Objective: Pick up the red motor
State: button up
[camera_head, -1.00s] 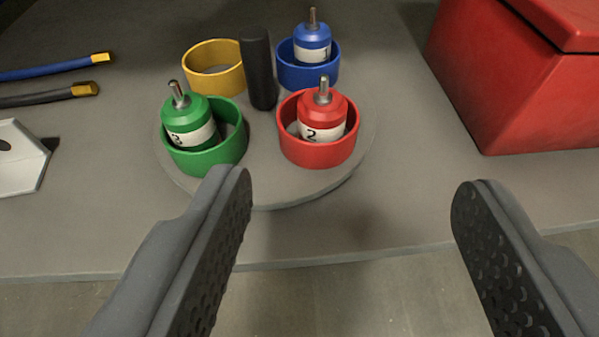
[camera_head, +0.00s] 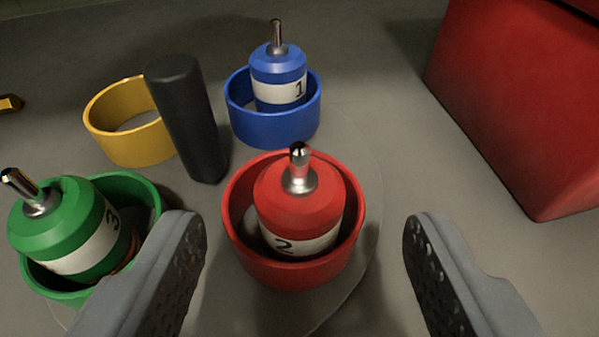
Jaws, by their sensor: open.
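The red motor (camera_head: 300,210) has a silver shaft on top and a white band marked 2. It stands inside a red ring cup (camera_head: 290,272), tilted slightly, with its lower part hidden by the rim. My gripper (camera_head: 302,235) is open, with one dark padded finger to the left of the red cup and one to the right. The red motor lies between the fingers in the picture, and neither finger appears to touch it. The left finger overlaps the edge of the green cup in the picture.
A green motor (camera_head: 70,230) leans in a green cup (camera_head: 140,190) at left. A blue motor (camera_head: 278,78) stands in a blue cup (camera_head: 275,126) behind. A black post (camera_head: 187,118) stands beside an empty yellow ring (camera_head: 130,140). A red box (camera_head: 520,100) is at right.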

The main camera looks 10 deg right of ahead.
aim_at(302, 190)
jog(key=shift+r+b+x, duration=0.1)
jog(key=shift+b+x, duration=0.45)
jog(key=shift+x, duration=0.7)
jog(key=shift+r+b+x, duration=0.15)
jog(key=shift+b+x, duration=0.4)
jog(key=shift+x, duration=0.75)
jog(key=c, duration=1.1)
